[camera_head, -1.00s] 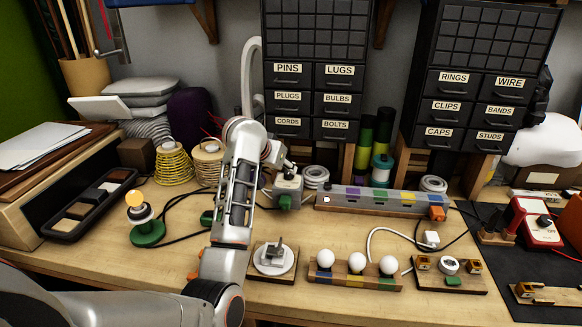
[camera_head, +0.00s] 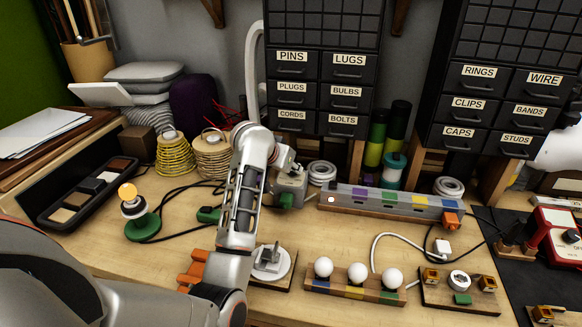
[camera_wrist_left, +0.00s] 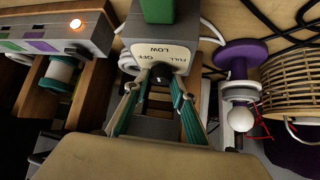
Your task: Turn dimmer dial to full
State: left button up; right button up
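The dimmer is a grey box (camera_head: 289,187) with a green part, standing at the back middle of the bench in the head view. In the left wrist view its pale label plate (camera_wrist_left: 160,52) reads OFF, LOW and FULL, and the dark dial (camera_wrist_left: 160,72) carries a small white mark. My left gripper (camera_wrist_left: 157,84) has its teal-padded fingers on either side of the dial. A gap seems to show between fingers and dial; contact is unclear. In the head view my forearm (camera_head: 240,195) reaches over the bench to the dimmer. My right gripper is not in view.
A grey strip with coloured patches (camera_head: 390,200) lies right of the dimmer. Yellow cane coils (camera_head: 172,155) stand to the left. A glowing bulb (camera_head: 128,192) sits on a green base. Three white globes (camera_head: 357,272) stand in front. A white bulb on a purple stand (camera_wrist_left: 240,118) is beside the dimmer.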

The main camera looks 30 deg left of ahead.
pick_arm(q)
jog(key=c, duration=0.4)
jog(key=shift+c, duration=0.2)
jog(key=shift+a+m+h, duration=0.1)
jog(key=shift+m+h, duration=0.2)
jog(key=shift+m, duration=0.1)
jog(key=m+h, duration=0.2)
jog(key=m, duration=0.1)
jog(key=m+g+h, duration=0.1)
jog(key=shift+a+m, duration=0.3)
jog(key=shift+a, duration=0.05)
jog(key=m+g+h, duration=0.1)
jog(key=m+h, duration=0.1)
jog(key=m, duration=0.1)
jog(key=shift+w+a, duration=0.1)
jog(key=shift+w, duration=0.05)
jog(key=shift+m+g+h, duration=0.7)
jog(key=shift+m, duration=0.2)
jog(key=shift+w+m, duration=0.1)
jog(key=shift+m, duration=0.2)
jog(key=o, duration=1.1)
